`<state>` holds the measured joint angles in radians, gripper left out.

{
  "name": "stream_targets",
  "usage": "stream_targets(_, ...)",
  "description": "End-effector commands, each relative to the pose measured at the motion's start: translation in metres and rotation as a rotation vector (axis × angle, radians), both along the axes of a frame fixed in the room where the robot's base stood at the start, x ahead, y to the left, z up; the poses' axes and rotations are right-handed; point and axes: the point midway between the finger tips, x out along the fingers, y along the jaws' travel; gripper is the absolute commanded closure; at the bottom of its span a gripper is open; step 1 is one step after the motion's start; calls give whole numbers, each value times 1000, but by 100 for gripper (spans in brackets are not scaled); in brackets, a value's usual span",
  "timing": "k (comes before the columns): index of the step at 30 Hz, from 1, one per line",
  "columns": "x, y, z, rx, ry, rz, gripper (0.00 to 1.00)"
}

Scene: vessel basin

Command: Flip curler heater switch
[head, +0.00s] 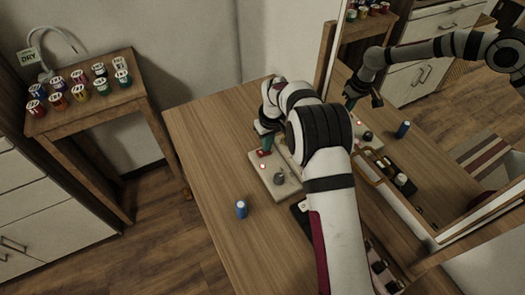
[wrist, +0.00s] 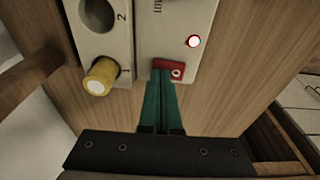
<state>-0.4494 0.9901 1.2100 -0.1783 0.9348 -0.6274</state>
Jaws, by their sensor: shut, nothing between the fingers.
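The heater panel (head: 272,183) is a pale box on the wooden table. It has a red rocker switch (head: 264,153), a lit red light (head: 262,166) and a dark knob (head: 280,178). In the wrist view the red switch (wrist: 172,65) shows a white ring mark on its right part, and the red light (wrist: 194,41) glows with a pale centre. My gripper (wrist: 163,78) is shut and empty, its green fingertips at the near edge of the switch and covering part of it. I cannot tell whether they touch.
A yellow-and-white peg (wrist: 100,76) stands by the number 1 on a pale strip beside the panel; a round hole is near the 2. A blue cylinder (head: 241,209) stands on the table. A mirror (head: 400,130) rises at right. Several coloured jars (head: 78,84) sit on a side table.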

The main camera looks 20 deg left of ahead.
Motion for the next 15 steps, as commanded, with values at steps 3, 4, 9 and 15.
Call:
stream_targets(3, 0, 0, 13, 0, -2, 1, 100)
stream_targets(4, 1, 0, 16, 1, -2, 2, 100)
stream_targets(9, 1, 0, 36, 1, -2, 0, 100)
stream_targets(15, 0, 0, 58, 1, -2, 0, 100)
